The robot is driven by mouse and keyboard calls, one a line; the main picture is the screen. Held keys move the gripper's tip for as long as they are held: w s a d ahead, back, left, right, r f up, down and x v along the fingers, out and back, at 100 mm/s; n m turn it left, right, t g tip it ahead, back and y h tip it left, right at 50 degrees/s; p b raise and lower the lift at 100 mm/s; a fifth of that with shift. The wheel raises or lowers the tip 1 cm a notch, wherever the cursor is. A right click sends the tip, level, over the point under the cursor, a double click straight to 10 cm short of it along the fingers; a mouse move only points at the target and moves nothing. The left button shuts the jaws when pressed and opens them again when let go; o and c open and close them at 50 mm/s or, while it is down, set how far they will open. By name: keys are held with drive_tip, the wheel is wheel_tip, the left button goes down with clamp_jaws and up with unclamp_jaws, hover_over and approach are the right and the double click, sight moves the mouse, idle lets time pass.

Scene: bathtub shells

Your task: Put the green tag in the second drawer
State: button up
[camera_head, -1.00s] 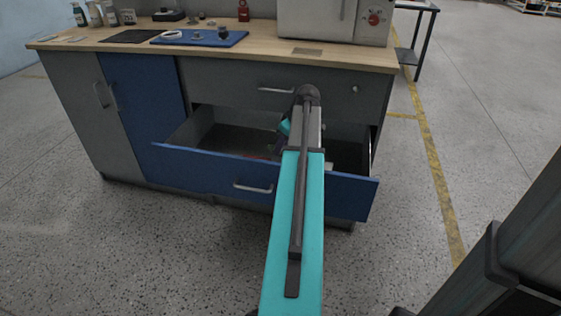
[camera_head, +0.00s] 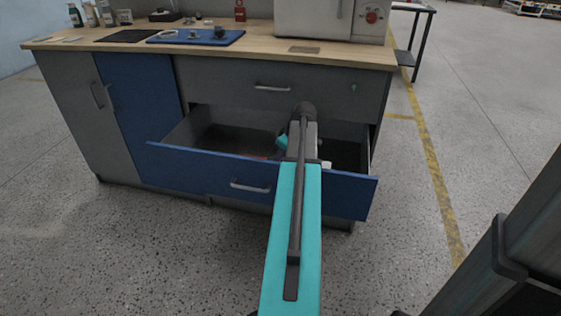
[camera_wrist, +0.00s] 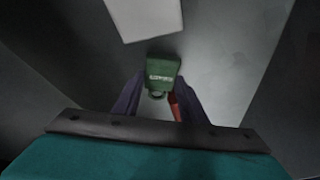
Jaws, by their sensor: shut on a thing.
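The second drawer (camera_head: 200,170), with a blue front, is pulled open below the closed grey top drawer (camera_head: 230,88). My arm reaches over its front, and in the head view my gripper is mostly hidden behind the arm. In the wrist view my gripper (camera_wrist: 158,98) is shut on the green tag (camera_wrist: 162,72), with the tag between the two dark fingers. The tag has pale lettering and a ring at its near end. The grey drawer interior surrounds it. I cannot tell whether the tag touches the drawer floor.
A white block-like thing (camera_wrist: 143,15) lies in the drawer beyond the tag. A red thing (camera_wrist: 175,106) is beside the right finger. The worktop (camera_head: 280,48) above carries a blue mat (camera_head: 190,38), bottles and a white appliance (camera_head: 325,18).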

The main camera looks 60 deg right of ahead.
drive_tip(key=shift+f, duration=0.3)
drive_tip(key=o, duration=1.1)
drive_tip(key=shift+r, duration=0.1)
drive_tip(key=p+v, duration=0.3)
drive_tip(key=v, duration=0.9)
drive_tip(key=shift+r, duration=0.15)
